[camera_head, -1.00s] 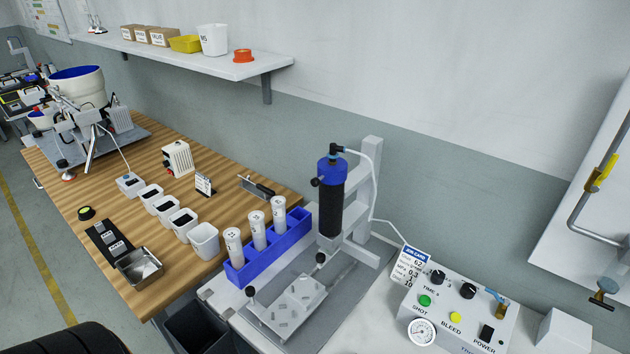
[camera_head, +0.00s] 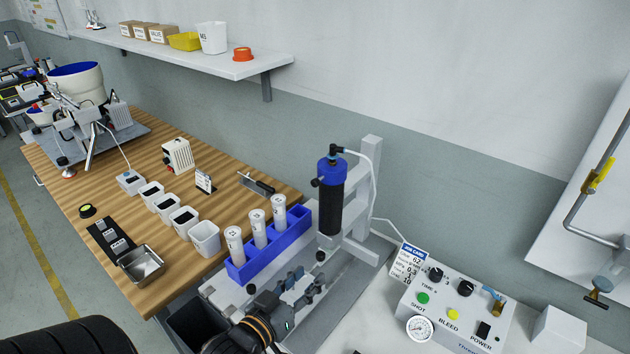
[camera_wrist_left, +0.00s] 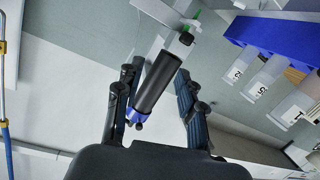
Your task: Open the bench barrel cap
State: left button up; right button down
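The bench barrel (camera_head: 329,208) is a black upright cylinder held on a grey stand. Its blue cap (camera_head: 331,172) sits on top, with a small dark knob at its left side and a dark elbow fitting with a pale hose. My left gripper (camera_head: 303,281) is low in front of the stand, below the cap and apart from the barrel. In the left wrist view, the gripper (camera_wrist_left: 157,78) is open and empty; the barrel (camera_wrist_left: 161,76) and blue cap (camera_wrist_left: 136,117) appear between the fingers, farther off. My right gripper is not in view.
A blue rack (camera_head: 268,255) with three white tubes stands left of the barrel. A control box (camera_head: 455,310) with knobs and a gauge is at the right. A wall shelf (camera_head: 210,62) runs above. A grey fixture plate lies partly hidden under my left gripper.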

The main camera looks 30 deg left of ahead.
aim_at(314, 185)
pick_arm(q)
jog(key=s+a+r+n+t+y, duration=0.1)
jog(key=a+r+t, duration=0.15)
jog(key=r, duration=0.35)
jog(key=s+a+r+n+t, duration=0.1)
jog(key=a+r+t, duration=0.1)
jog(key=r+t, duration=0.25)
jog(key=shift+g, duration=0.5)
jog(key=p+x, duration=0.1)
jog(key=x, duration=0.3)
jog(key=p+x, duration=0.2)
jog(key=x, duration=0.2)
jog(key=r+p+x, duration=0.1)
jog(key=x, duration=0.4)
jog(key=shift+s+d, duration=0.15)
jog(key=shift+w+r, duration=0.1)
jog(key=shift+w, duration=0.45)
grip_shut()
